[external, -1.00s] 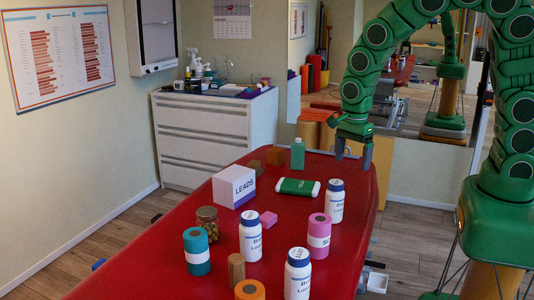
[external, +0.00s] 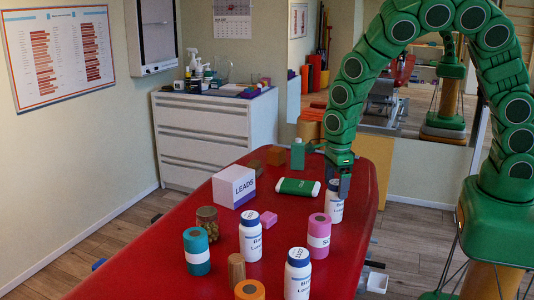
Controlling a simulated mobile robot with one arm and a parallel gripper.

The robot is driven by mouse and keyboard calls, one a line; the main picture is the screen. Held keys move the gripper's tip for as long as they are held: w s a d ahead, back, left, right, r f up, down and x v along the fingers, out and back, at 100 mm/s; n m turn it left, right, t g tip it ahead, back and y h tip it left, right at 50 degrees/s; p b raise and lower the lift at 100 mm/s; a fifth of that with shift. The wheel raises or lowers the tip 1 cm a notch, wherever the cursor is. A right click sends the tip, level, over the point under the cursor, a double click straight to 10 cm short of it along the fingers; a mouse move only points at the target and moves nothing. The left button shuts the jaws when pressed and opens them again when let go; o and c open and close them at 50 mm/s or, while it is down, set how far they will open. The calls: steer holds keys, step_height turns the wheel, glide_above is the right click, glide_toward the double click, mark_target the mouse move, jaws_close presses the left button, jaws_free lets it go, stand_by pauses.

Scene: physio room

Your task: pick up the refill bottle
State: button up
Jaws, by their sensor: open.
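Three white bottles with blue lids and dark print stand upright on the red table (external: 365,200). One is at the right (external: 334,212), one in the middle (external: 250,238) and one at the front (external: 297,278). A small green bottle (external: 298,156) stands at the back. I cannot tell from the labels which is the refill bottle. My gripper (external: 339,184) is open and points down at the top of the right white bottle. Its fingers hide most of that bottle's lid. I cannot tell whether they touch it or straddle it.
A green and white case (external: 298,187) lies just left of my gripper. A white LEADS box (external: 234,187), a pink block (external: 268,219), a pink roll (external: 318,238), a teal roll (external: 197,252), an orange roll (external: 249,290) and a brown jar (external: 207,222) stand around the table.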

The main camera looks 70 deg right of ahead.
mark_target(335, 197)
steer(key=shift+a+f, duration=0.1)
steer(key=shift+f, duration=2.4)
steer(key=c, duration=1.3)
steer(key=shift+r, duration=0.1)
